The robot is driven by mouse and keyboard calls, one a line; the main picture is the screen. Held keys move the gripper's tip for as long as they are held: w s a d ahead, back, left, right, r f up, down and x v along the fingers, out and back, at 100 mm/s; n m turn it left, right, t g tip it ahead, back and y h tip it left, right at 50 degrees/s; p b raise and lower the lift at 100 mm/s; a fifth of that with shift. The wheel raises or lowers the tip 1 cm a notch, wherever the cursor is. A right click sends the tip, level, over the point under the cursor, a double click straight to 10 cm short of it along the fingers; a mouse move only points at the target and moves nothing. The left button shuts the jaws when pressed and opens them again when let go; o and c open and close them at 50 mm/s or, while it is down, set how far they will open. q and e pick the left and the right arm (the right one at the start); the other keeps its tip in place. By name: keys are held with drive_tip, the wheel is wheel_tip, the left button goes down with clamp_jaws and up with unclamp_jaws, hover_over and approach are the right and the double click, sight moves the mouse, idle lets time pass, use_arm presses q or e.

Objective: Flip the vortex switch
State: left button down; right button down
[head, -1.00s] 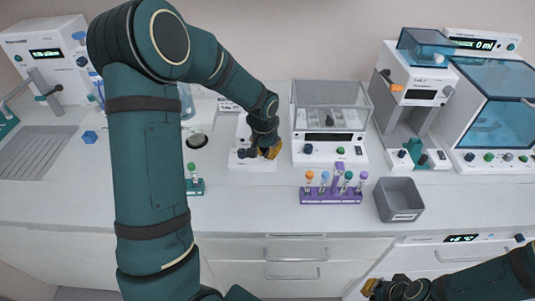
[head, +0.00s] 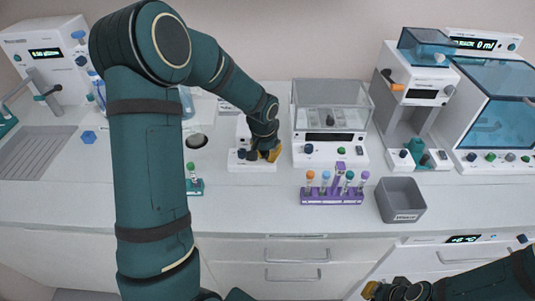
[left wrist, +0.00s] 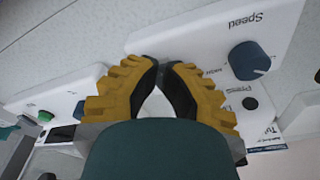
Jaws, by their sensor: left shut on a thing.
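The vortex mixer (head: 245,166) is a small white unit left of the clear-lidded machine in the head view. In the left wrist view its white front panel (left wrist: 200,45) bears a dark blue knob (left wrist: 250,60) marked "Speed" and a small black round part (left wrist: 250,103). My left gripper (head: 268,158) is at the right side of the mixer's front. Its yellow-and-black fingers (left wrist: 160,66) are closed together at the panel, apart from the knob. They are shut on the vortex switch, which their tips hide. My right gripper (head: 378,290) is at the bottom edge, partly cut off.
The clear-lidded machine (head: 330,153) stands close right of my left gripper. A purple tube rack (head: 332,198) and an empty grey bin (head: 401,200) stand in front. A small green rack (head: 195,187) is left of the mixer. The front counter is mostly clear.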

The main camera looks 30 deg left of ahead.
use_arm(q)
drive_tip(key=shift+f, duration=0.1)
drive_tip(key=shift+r+p, duration=2.35)
drive_tip(key=shift+r, duration=1.2)
drive_tip(key=shift+f, duration=0.1)
